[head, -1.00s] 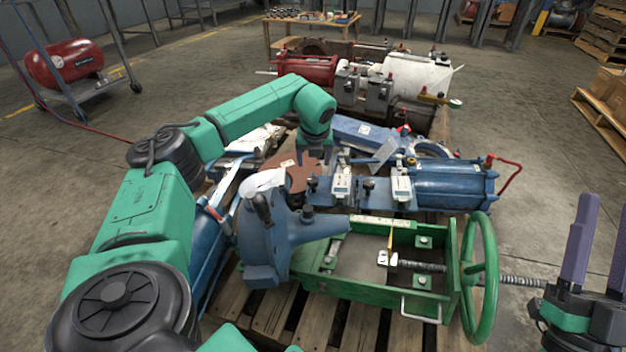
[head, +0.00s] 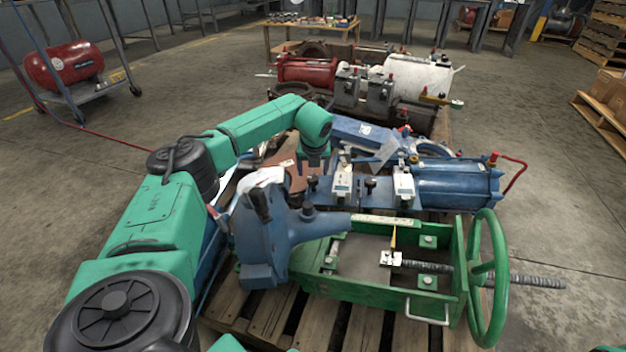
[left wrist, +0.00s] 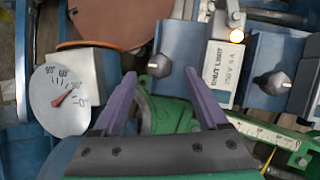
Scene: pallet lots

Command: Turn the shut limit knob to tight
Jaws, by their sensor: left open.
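My left gripper (left wrist: 160,74) is open and empty, its two purple fingers pointing at a dark knob (left wrist: 160,65) on a blue box. The knob lies between the fingertips, seemingly beyond them; I see no contact. A second dark knob (left wrist: 272,83) sits on the box to the right. The knobs' settings are unreadable. In the head view my left gripper (head: 313,157) hangs over the left end of the blue actuator (head: 455,185); its fingers are hard to see there.
A round dial (left wrist: 60,92) with a red pointer stands left of the fingers. A green frame with a handwheel (head: 487,275) lies in front, and a blue casting (head: 262,245) stands close to my left arm. Open floor (head: 570,225) lies to the right.

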